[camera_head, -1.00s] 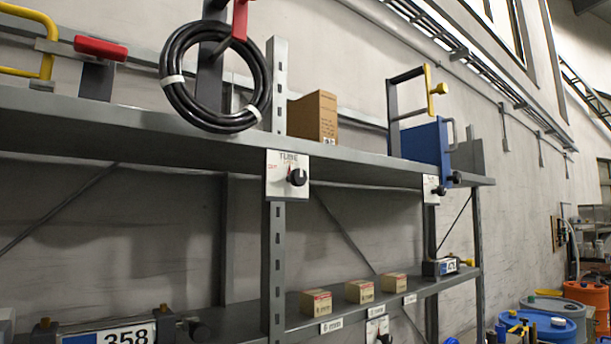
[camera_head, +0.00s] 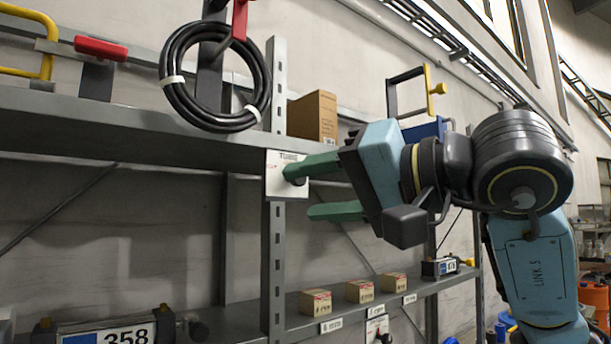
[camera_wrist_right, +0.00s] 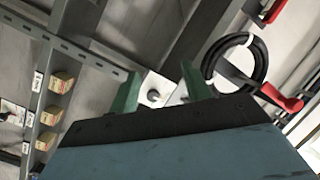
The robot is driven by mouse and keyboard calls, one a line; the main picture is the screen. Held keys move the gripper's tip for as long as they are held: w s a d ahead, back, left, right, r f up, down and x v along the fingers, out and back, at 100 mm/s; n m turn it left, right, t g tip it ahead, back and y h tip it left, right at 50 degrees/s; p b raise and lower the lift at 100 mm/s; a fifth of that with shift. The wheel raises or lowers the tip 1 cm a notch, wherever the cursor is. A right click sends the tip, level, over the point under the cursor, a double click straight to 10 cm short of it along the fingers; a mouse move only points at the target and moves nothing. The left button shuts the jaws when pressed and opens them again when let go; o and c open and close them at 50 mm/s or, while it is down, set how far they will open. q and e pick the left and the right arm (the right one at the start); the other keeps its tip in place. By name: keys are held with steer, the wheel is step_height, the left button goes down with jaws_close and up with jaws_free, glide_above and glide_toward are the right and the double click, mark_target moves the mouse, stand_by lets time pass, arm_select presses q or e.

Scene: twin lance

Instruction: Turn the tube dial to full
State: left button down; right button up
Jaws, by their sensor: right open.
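The tube dial is a white panel (camera_head: 276,187) labelled TUBE, fixed to the grey shelf post in the head view. I cannot tell whether a finger touches the knob. My left gripper is not in view.
A black coiled hose (camera_head: 172,80) hangs left of the post. A cardboard box (camera_head: 312,115) stands on the upper shelf (camera_head: 120,122), above the dial. Several small boxes (camera_head: 316,302) line the lower shelf. A second dial panel (camera_head: 376,328) is low on the right.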

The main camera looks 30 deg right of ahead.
steer(key=s+d+r+m+t+h, duration=0.2)
steer(key=d+r+h, duration=0.1)
steer(key=d+h, duration=0.25)
steer(key=w+p, duration=0.1)
steer(key=w, duration=1.2)
steer(key=shift+r+p, duration=0.15)
steer(key=shift+p, duration=0.2)
steer(key=c, duration=1)
